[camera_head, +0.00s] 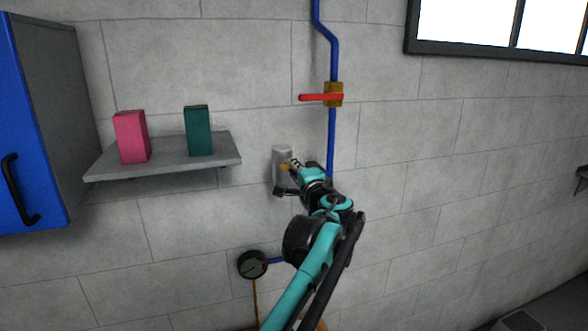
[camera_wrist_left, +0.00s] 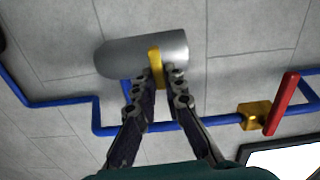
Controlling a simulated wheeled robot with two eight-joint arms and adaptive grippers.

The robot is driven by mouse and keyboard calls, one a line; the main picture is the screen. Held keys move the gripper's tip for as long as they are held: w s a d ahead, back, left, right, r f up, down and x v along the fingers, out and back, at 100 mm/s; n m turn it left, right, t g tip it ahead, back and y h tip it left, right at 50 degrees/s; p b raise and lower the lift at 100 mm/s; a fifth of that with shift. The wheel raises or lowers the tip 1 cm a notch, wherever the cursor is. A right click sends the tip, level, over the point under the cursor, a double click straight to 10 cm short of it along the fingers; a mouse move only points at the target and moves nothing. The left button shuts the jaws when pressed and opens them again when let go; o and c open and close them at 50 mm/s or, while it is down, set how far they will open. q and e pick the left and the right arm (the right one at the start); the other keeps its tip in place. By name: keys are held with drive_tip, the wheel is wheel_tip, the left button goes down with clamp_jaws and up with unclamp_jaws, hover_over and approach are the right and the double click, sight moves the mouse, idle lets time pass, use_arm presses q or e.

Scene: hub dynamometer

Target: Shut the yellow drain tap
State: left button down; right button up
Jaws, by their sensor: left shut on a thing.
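The yellow drain tap (camera_head: 285,167) is on a small grey cylinder (camera_head: 281,153) against the wall, just left of the blue pipe. In the left wrist view the tap's yellow lever (camera_wrist_left: 154,57) lies across the front of the grey cylinder (camera_wrist_left: 120,58). My left gripper (camera_head: 289,177) reaches up to it from below. In the left wrist view my left gripper (camera_wrist_left: 159,80) has its two fingers on either side of the lever, shut on it. The gripper hides part of the lever. My right gripper is not in view.
A red-handled valve (camera_head: 322,97) sits on the blue pipe (camera_head: 331,135), up and right of the tap. A shelf (camera_head: 220,154) with a pink box (camera_head: 132,137) and a green box (camera_head: 198,131) is at left. A round gauge (camera_head: 252,265) is below.

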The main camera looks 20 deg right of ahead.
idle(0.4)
use_arm(q)
drive_tip(key=c, duration=1.6)
unclamp_jaws()
drive_tip(key=shift+s, duration=0.1)
drive_tip(key=s, duration=1.1)
drive_tip(key=shift+s+d, duration=0.25)
drive_tip(key=shift+s, duration=0.15)
drive_tip(key=shift+f, duration=0.1)
